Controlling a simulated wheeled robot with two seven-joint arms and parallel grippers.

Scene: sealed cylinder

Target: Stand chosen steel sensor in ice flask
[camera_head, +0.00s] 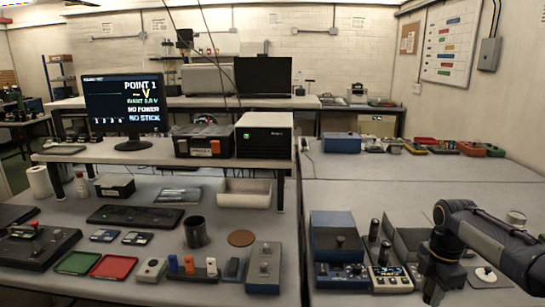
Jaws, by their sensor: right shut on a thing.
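A dark open-topped cylinder (195,232), which looks like the flask, stands upright on the left bench. A brown disc (241,238) lies flat beside it. Its inside is too dark to make out. My right gripper (433,290) is low at the right, over the right bench next to a small meter (390,279). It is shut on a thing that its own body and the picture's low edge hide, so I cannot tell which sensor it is. Two dark upright cylinders (374,230) (385,252) stand left of it. My left gripper is out of view.
A monitor (123,103) reads POINT 1, NO POWER and NO STICK. Blue-grey boxes (337,240) crowd the right bench's front. A green tray (77,263), a red tray (113,266) and a grey box (264,268) lie on the left bench. The right bench's middle is clear.

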